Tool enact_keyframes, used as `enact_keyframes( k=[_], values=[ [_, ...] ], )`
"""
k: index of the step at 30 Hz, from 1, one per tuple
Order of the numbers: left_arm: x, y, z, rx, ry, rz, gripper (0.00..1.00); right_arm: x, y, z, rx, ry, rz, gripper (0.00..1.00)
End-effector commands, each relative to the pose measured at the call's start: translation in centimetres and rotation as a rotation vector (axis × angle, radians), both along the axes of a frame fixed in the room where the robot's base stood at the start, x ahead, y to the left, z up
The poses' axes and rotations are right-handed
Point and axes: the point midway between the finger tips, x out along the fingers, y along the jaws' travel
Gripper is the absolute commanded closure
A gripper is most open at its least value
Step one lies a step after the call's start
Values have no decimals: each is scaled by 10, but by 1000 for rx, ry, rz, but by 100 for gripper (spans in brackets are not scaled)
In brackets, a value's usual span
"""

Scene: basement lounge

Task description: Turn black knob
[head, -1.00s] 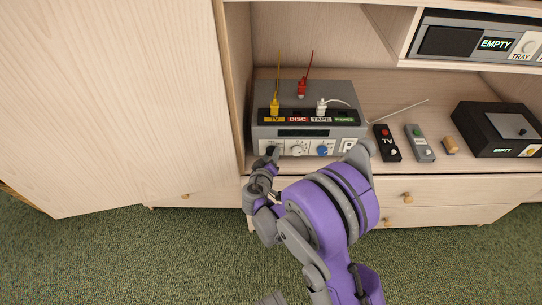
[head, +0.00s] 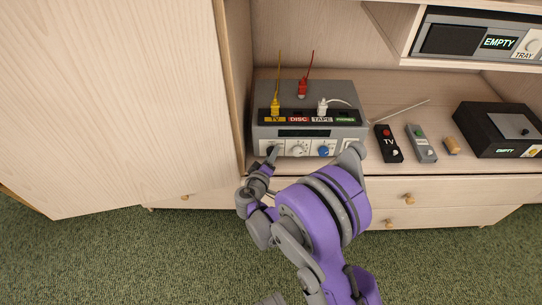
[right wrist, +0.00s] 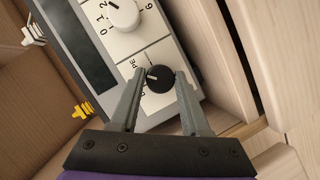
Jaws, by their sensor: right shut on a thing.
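The black knob (right wrist: 159,79) is on the front panel of a grey device (head: 340,95), at the left end of its row of knobs. In the right wrist view the knob has a white pointer mark and sits between the two fingers of my right gripper (right wrist: 157,76), which is shut on it. In the head view my right gripper (head: 271,156) reaches up to the lower left of the panel and partly hides the knob. My left gripper is not in view.
Beside the black knob are a white knob (head: 298,150) and a blue knob (head: 323,151). Yellow (head: 275,107), red (head: 302,90) and white (head: 322,106) plugs stand on the device. Remotes (head: 388,143) lie to its right. A cabinet door (head: 110,100) is at the left.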

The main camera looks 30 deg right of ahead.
Motion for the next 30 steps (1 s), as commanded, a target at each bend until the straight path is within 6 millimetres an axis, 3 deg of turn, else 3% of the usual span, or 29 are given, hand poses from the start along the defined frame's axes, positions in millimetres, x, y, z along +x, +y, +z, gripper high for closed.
enact_keyframes(
  k=[1,2,6,17,30],
  values=[
    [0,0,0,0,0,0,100,0,0,0,0,0,0,100],
    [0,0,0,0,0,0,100,0,0,0,0,0,0,48],
    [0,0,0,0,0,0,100,0,0,0,0,0,0,24],
    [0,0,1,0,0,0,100,-3,4,1,1,-1,1,24],
    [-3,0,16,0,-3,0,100,-54,61,23,2,-1,4,24]
  ],
)
